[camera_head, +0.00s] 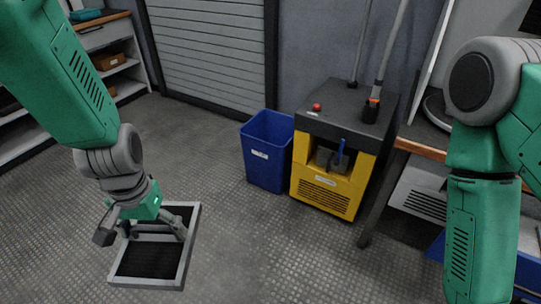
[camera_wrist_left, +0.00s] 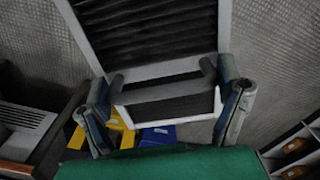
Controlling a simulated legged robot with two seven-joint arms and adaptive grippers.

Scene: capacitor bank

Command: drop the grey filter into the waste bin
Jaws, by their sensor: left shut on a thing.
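The grey filter (camera_head: 148,261), a square grey frame with a dark ribbed panel, is held by my left gripper (camera_head: 153,230) at the lower left of the head view. The blue waste bin (camera_head: 264,165) stands on the floor to the right of the filter, open at the top. It also shows partly in the left wrist view (camera_wrist_left: 158,135), beyond the gripper. My right arm is at the right; its gripper is out of view.
A yellow and black machine (camera_head: 330,193) with a red button stands just right of the bin. A workbench edge (camera_head: 422,150) is farther right, with a blue object (camera_head: 528,268) below it. Shelves (camera_head: 118,70) stand at the far left. The floor (camera_head: 225,235) between filter and bin is clear.

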